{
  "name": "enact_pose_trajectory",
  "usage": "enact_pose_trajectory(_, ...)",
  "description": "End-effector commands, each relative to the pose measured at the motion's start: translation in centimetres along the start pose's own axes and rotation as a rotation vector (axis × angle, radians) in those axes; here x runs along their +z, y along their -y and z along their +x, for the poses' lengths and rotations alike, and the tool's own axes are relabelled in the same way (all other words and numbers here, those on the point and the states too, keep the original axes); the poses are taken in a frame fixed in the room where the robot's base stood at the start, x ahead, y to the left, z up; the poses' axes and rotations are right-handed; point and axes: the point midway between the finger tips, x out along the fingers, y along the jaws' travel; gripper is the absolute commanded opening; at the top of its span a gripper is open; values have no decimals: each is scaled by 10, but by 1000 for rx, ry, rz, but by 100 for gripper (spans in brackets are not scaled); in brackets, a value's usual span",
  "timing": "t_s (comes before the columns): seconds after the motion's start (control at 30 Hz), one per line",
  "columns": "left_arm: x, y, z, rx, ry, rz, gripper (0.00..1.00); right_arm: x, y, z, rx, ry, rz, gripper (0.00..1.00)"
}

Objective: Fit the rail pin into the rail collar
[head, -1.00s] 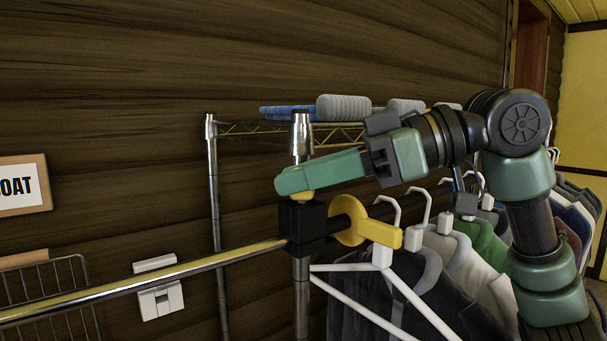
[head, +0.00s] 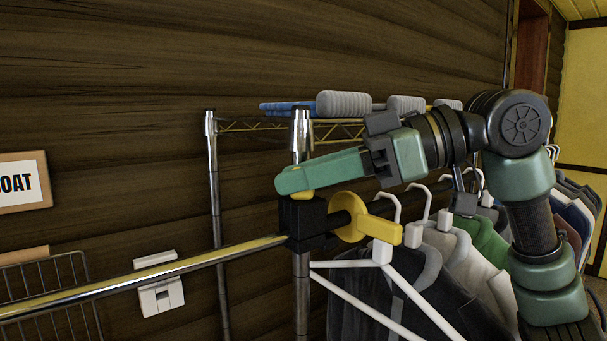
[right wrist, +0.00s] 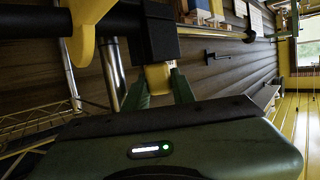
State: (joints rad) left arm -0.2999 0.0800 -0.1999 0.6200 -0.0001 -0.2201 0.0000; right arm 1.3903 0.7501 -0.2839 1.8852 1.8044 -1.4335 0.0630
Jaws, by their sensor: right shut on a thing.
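The black rail collar (head: 303,222) sits where the chrome rail meets the upright post. My right gripper (head: 292,185) is directly above it, shut on the yellow rail pin (head: 303,194). Only a short yellow strip shows between the fingers and the collar top. In the right wrist view the pin (right wrist: 158,76) is between the two green fingertips (right wrist: 160,88), against the black collar (right wrist: 161,38). The pin's lower end is hidden, so I cannot tell how deep it sits. My left gripper is not in view.
A yellow disc with a tab (head: 348,217) is on the dark rail right of the collar. White hangers with clothes (head: 440,250) hang further right. The chrome rail (head: 150,276) runs left. A wire shelf (head: 250,127) stands behind. A switch (head: 160,297) is on the log wall.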

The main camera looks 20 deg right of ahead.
Motion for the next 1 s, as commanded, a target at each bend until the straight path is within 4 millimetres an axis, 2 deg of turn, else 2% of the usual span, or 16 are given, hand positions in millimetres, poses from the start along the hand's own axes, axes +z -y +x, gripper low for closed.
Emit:
enact_pose_trajectory(0.47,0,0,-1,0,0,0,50,6,1,3,-5,15,2,0)
enact_pose_trajectory(0.5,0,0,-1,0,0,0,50,7,1,3,-5,15,3,33)
enact_pose_trajectory(0.57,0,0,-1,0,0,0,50,6,1,3,-5,13,2,50)
enact_pose_trajectory(1.0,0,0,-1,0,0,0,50,2,-1,0,2,2,1,50)
